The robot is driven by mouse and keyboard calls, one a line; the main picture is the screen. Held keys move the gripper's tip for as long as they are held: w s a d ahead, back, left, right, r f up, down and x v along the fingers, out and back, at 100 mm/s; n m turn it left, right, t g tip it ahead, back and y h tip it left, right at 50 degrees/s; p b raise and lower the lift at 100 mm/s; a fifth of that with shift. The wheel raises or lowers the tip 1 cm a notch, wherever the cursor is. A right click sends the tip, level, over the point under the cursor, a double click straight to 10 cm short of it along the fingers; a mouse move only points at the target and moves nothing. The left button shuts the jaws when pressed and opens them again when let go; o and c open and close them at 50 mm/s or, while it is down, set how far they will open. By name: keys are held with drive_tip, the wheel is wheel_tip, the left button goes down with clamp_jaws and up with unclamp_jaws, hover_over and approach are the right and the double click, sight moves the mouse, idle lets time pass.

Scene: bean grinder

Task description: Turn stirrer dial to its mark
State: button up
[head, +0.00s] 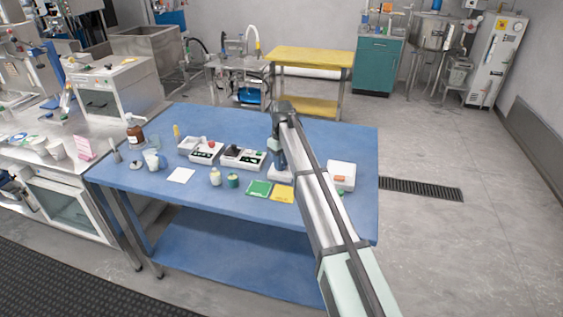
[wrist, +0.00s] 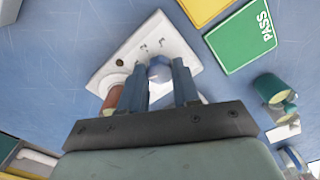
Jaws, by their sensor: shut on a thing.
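The stirrer (wrist: 140,42) is a white unit with small dark marks on its top, below my gripper in the wrist view. Its pale, faceted dial (wrist: 159,74) sits between the two blue fingers of my gripper (wrist: 158,68), which is shut on it. The fingers partly hide the dial, and I cannot tell which mark it points to. In the head view my gripper (head: 279,158) points down at the stirrer (head: 281,175) on the blue table, and my arm covers part of the unit.
A green PASS card (wrist: 240,36) and a yellow card (wrist: 204,6) lie beside the stirrer. A teal jar (head: 233,181) stands left of the cards. Two white boxes (head: 200,151) (head: 242,157) are further left. Another white box (head: 341,173) is right of my arm.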

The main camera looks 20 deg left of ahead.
drive_tip(key=m, duration=0.5)
drive_tip(key=shift+m, duration=0.3)
drive_tip(key=m, duration=1.1)
drive_tip(key=shift+m, duration=0.4)
drive_tip(key=m, duration=0.5)
drive_tip(key=shift+m, duration=0.4)
drive_tip(key=o, duration=1.1)
drive_tip(key=shift+c, duration=0.2)
wheel_tip(320, 180, up, 14)
